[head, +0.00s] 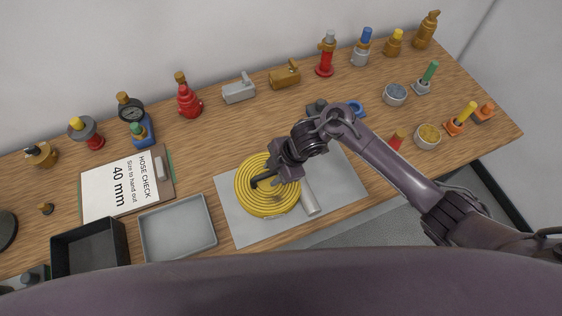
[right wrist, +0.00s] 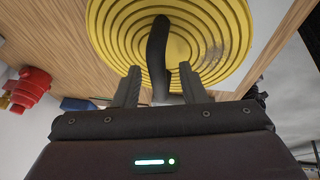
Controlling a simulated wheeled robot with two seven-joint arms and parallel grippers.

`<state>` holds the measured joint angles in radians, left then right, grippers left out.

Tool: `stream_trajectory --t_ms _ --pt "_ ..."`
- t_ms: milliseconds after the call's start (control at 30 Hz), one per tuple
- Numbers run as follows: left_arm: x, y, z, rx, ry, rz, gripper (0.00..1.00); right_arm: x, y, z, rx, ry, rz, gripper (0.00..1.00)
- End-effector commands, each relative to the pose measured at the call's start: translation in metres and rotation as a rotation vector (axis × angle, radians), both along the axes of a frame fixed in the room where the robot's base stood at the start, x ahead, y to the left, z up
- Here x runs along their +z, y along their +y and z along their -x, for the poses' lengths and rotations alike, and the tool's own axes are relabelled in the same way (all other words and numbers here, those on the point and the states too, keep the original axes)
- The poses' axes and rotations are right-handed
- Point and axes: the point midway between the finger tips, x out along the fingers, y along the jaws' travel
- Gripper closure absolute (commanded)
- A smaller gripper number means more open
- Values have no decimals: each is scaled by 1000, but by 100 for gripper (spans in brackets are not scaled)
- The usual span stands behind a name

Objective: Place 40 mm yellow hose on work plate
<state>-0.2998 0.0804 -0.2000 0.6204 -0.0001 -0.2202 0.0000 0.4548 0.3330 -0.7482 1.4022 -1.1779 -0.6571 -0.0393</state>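The yellow coiled hose (head: 258,203) lies flat on the grey work plate (head: 346,187) in the head view. A black strap or handle (right wrist: 157,50) stands at the coil's middle in the right wrist view, where the yellow coil (right wrist: 105,30) fills the top. My right gripper (head: 266,181) is over the coil. Its two fingers (right wrist: 158,88) are apart, on either side of the black handle, with gaps visible. The gripper hides part of the coil in the head view. My left gripper is not in view.
A clipboard reading "HOSE CHECK, 40 mm" (head: 122,187) lies at left. A grey tray (head: 178,228) and a black bin (head: 90,248) stand at the front left. A light cylinder (head: 309,199) lies beside the coil. Several valves and fittings line the back and right.

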Motion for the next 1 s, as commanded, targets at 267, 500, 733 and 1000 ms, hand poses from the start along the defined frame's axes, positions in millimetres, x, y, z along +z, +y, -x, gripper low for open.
stream_trajectory --t_ms 267,500,733,1000 --pt "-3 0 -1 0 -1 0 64 53 -25 1 1 -8 2 62" --pt "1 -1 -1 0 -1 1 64 90 -42 3 0 -7 4 62" --pt "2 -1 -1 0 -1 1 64 98 -46 5 0 -1 2 62" --pt "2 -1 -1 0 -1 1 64 98 -45 5 0 -1 2 62"
